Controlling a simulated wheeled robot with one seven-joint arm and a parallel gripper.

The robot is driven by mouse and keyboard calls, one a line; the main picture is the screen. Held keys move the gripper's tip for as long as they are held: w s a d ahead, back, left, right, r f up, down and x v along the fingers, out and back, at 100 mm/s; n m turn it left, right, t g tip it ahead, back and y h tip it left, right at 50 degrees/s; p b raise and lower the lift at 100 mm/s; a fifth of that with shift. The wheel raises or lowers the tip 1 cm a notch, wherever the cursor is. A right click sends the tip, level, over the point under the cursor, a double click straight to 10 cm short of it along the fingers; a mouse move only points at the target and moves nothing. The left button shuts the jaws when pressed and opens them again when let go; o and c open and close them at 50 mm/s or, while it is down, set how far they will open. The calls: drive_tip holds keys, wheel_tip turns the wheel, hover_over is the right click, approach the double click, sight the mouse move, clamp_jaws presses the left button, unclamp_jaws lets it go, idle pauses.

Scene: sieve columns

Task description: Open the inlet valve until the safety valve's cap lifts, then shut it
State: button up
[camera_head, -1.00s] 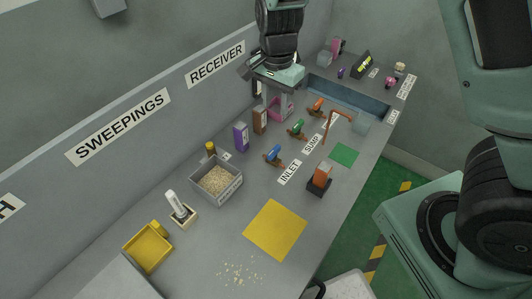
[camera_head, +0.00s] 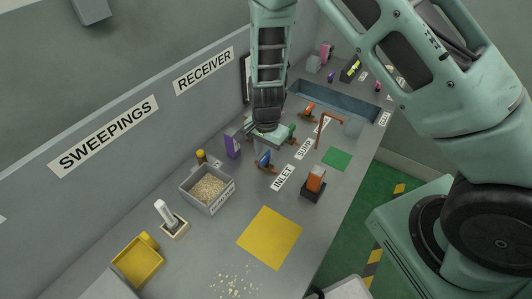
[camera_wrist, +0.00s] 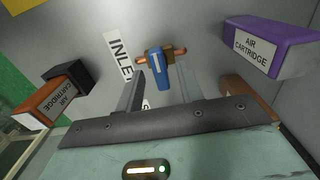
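The inlet valve has a blue handle (camera_head: 264,159) on an orange-brown body, beside the INLET label (camera_head: 282,178). In the wrist view the blue handle (camera_wrist: 155,64) lies ahead of and between my two fingers. My gripper (camera_wrist: 160,76) is open, with a gap on each side of the handle; I cannot tell whether it touches. In the head view my gripper (camera_head: 262,141) is over the bench just behind the blue valve. The safety valve and its cap cannot be made out; my arm hides part of the bench back.
A green-handled valve (camera_head: 292,135) and an orange-handled valve (camera_head: 307,110) stand farther along. A purple air cartridge (camera_head: 232,146) is left of my gripper, and an orange cartridge (camera_head: 315,180) stands in a black holder at right. A bin of grains (camera_head: 222,198) is nearer. The yellow mat (camera_head: 269,237) is clear.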

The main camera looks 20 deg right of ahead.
drive_tip(key=shift+f, duration=0.35)
clamp_jaws()
